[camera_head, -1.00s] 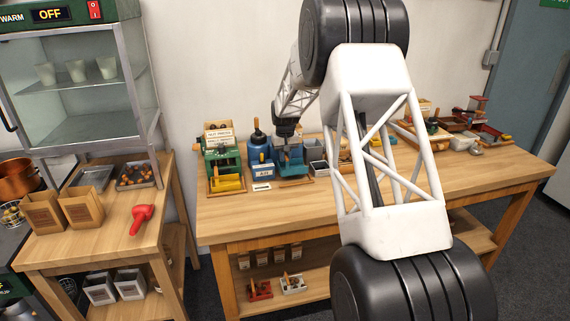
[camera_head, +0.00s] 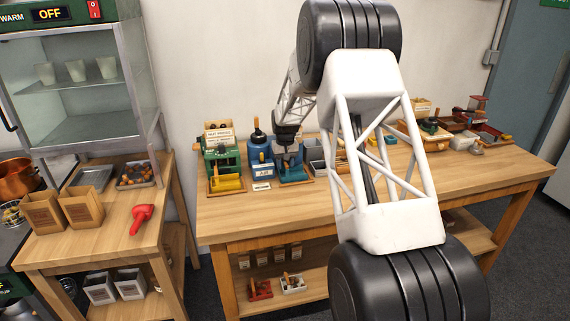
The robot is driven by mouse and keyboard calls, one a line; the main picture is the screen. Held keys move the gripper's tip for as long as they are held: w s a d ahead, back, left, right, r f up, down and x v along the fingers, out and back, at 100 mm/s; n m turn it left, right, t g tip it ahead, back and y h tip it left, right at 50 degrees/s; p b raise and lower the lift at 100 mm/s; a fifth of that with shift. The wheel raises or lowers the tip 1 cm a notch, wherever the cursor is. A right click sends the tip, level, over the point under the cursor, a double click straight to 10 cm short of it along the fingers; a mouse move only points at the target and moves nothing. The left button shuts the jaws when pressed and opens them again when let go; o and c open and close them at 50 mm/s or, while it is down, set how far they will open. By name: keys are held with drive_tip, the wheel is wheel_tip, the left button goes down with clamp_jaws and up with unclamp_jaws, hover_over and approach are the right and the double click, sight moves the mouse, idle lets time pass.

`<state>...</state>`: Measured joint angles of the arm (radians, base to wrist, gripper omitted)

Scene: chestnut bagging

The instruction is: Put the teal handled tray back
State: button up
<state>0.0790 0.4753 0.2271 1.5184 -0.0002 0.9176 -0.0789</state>
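A teal-blue piece (camera_head: 292,176), which may be the handled tray, stands on a wooden base on the long workbench. The handle cannot be made out.
A blue machine (camera_head: 260,150) stands close on the left, with a green machine (camera_head: 221,158) and yellow tray (camera_head: 228,183) beyond it. Grey bins (camera_head: 316,154) are close on the right. The workbench front (camera_head: 270,212) is clear. My arm hides part of the bench.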

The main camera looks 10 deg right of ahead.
idle(0.3)
wheel_tip(320, 180, up, 12)
drive_tip(key=shift+r, duration=0.15)
idle(0.6)
idle(0.3)
idle(0.4)
drive_tip(key=s+a+r, duration=0.2)
drive_tip(key=s+r, duration=0.3)
drive_tip(key=s, duration=0.5)
drive_tip(key=s+a+r+t, duration=0.1)
drive_tip(key=s+r, duration=0.3)
drive_tip(key=s, duration=0.7)
drive_tip(key=s+a+r, duration=0.2)
drive_tip(key=s+r, duration=0.3)
drive_tip(key=s, duration=0.5)
drive_tip(key=s+a+f, duration=0.1)
drive_tip(key=s+f, duration=0.2)
drive_tip(key=s, duration=1.3)
drive_tip(key=s+a+f+t, duration=0.1)
drive_tip(key=s+f, duration=0.2)
drive_tip(key=s, duration=1.4)
drive_tip(key=shift+t, duration=0.3)
